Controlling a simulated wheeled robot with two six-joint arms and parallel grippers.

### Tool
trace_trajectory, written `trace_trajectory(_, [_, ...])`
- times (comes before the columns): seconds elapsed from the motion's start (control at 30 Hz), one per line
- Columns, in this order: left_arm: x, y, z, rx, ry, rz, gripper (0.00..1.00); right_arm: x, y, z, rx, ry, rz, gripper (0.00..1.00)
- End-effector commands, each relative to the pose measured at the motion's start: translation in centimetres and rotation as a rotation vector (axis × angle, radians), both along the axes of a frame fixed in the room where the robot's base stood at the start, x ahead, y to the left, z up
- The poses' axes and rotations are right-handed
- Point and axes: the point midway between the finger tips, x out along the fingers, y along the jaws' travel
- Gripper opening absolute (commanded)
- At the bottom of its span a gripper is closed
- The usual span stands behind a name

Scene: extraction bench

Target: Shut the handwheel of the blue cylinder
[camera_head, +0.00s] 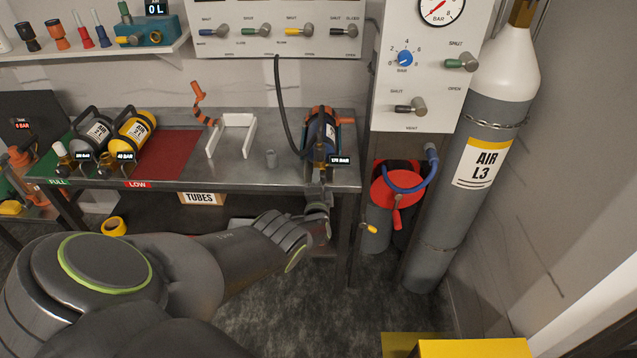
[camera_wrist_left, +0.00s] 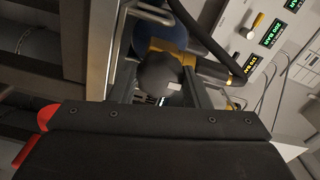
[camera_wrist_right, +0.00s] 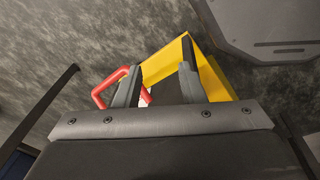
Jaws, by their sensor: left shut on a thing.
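The blue cylinder (camera_head: 329,130) lies on the right part of the steel bench, with orange pieces at its far end and a dark hose running up from it. A small tag by its near end reads about 170 bar. My left gripper (camera_head: 320,183) is at its near end, at the bench's front edge. In the left wrist view the black rounded handwheel (camera_wrist_left: 160,74) sits between the fingers, and the gripper is shut on it. The blue body (camera_wrist_left: 176,38) shows behind. My right gripper (camera_wrist_right: 157,85) is open, with its fingers apart, away from the bench.
A white-and-grey cylinder marked AIR L3 (camera_head: 480,165) stands right of the valve panel (camera_head: 425,80). An empty white cradle (camera_head: 232,133) is mid-bench. A yellow object (camera_wrist_right: 208,72) and red handle (camera_wrist_right: 108,88) lie beyond my right gripper.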

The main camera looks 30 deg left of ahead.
Motion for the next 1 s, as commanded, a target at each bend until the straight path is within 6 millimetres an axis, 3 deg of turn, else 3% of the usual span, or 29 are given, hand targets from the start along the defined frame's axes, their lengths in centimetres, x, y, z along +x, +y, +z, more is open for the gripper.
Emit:
trace_trajectory(0.63, [-0.17, -0.04, -0.30, 0.041, 0.032, 0.000, 0.20, 0.00, -0.01, -0.02, 0.000, 0.000, 0.000, 0.36])
trace_trajectory(0.67, [-0.17, -0.04, -0.30, 0.041, 0.032, 0.000, 0.47, 0.00, -0.01, -0.02, 0.000, 0.000, 0.000, 0.36])
trace_trajectory(0.8, [-0.11, -0.03, -0.20, 0.041, 0.030, 0.000, 0.65, 0.00, -0.02, -0.01, 0.000, 0.000, 0.000, 0.36])
trace_trajectory(1.0, [-0.05, -0.01, -0.09, 0.041, 0.027, 0.000, 0.65, 0.00, -0.03, 0.00, 0.000, 0.000, 0.000, 0.36])
